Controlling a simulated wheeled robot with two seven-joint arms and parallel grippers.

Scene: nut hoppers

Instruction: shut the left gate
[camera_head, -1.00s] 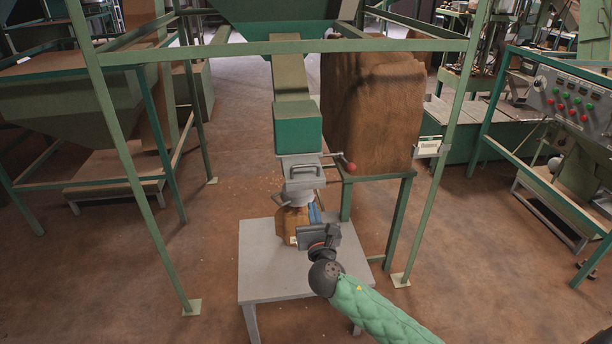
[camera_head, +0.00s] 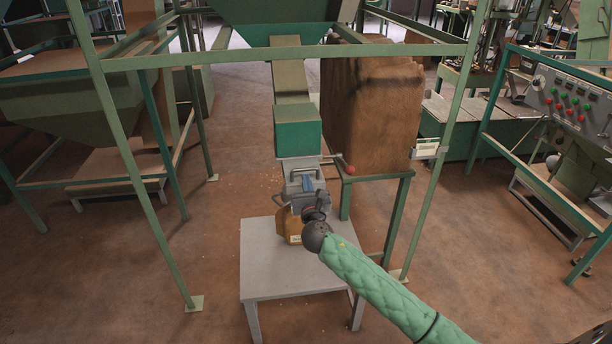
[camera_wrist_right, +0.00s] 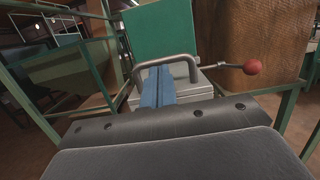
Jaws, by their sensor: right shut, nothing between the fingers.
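A grey slide gate (camera_head: 300,167) with a bar handle sits under the green box (camera_head: 298,132) of the central chute. The handle (camera_wrist_right: 165,62) arches across the middle of the right wrist view. A lever with a red ball (camera_head: 349,170) sticks out to the right of the gate; the ball also shows in the wrist view (camera_wrist_right: 252,67). My right gripper (camera_head: 308,184) is shut and empty. Its blue fingers (camera_wrist_right: 157,88) are at the handle, within its arch in the picture; contact is unclear. The gate plate's position is partly hidden by my wrist. My left gripper is out of view.
A brown bag (camera_head: 288,222) stands on the grey table (camera_head: 265,270) below the spout, partly behind my arm. A large brown sack (camera_head: 375,115) stands on a green stand at right. Green frame posts (camera_head: 440,150) flank the workspace. A control panel (camera_head: 570,105) is far right.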

